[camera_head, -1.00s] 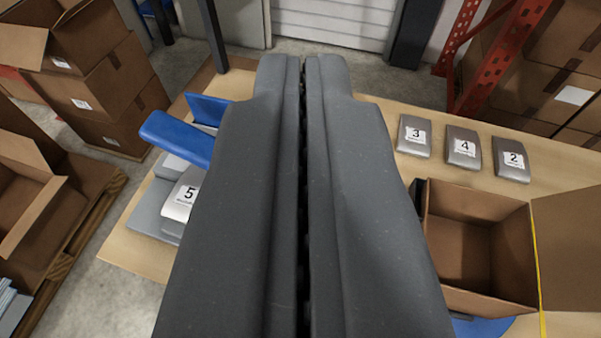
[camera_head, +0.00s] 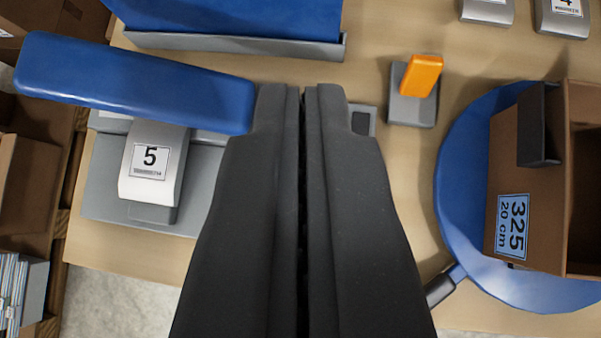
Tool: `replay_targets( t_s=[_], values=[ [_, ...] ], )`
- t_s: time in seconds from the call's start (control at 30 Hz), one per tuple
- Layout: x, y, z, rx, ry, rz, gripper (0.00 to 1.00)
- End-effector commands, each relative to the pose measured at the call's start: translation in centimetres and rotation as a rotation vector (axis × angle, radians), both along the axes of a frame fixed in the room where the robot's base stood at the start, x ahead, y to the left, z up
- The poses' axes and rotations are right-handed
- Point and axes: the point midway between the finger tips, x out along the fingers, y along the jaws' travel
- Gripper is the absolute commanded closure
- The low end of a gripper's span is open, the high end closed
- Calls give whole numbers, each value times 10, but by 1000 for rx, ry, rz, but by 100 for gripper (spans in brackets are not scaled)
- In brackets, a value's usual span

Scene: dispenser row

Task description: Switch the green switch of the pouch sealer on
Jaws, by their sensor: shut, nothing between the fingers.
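My gripper (camera_head: 303,92) is shut and empty, its fingers pointing up the picture over the table. To its left, a blue arm (camera_head: 130,80) reaches over a grey base (camera_head: 105,190); this looks like the pouch sealer, though I cannot be sure. A silver-white block labelled 5 (camera_head: 152,165) is at that base. No green switch shows; my fingers hide part of the table. Just right of the fingertips, a small grey housing with a dark insert (camera_head: 363,120) is partly hidden. Beside it stands an orange lever (camera_head: 417,75) on a grey base (camera_head: 412,108).
A blue panel with a grey edge (camera_head: 250,42) lies across the top. A blue round plate (camera_head: 460,200) at right carries an open cardboard box (camera_head: 510,170) labelled 325. Grey numbered blocks (camera_head: 487,10) are at top right. Cartons stand at far left. Bare tabletop (camera_head: 390,40) shows between them.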

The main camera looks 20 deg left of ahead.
Motion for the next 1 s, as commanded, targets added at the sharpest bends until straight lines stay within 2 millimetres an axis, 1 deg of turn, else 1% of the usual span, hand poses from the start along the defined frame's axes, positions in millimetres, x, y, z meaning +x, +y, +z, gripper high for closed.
replay_targets(
  t_s=[0.03, 0.1, 0.17, 0.2, 0.3, 0.4, 0.53, 1.0],
  values=[
    [10, 2, -23, 0, 50, -15, 100],
    [19, 5, -54, 4, 108, -40, 100],
    [24, 6, -78, 7, 150, -60, 100],
    [27, 8, -93, 8, 177, -72, 100],
    [31, 10, -122, 8, 226, -96, 100],
    [33, 11, -142, 7, 259, -113, 100],
    [33, 12, -152, 8, 276, -122, 100],
    [35, 12, -156, 8, 277, -123, 100]
  ],
)
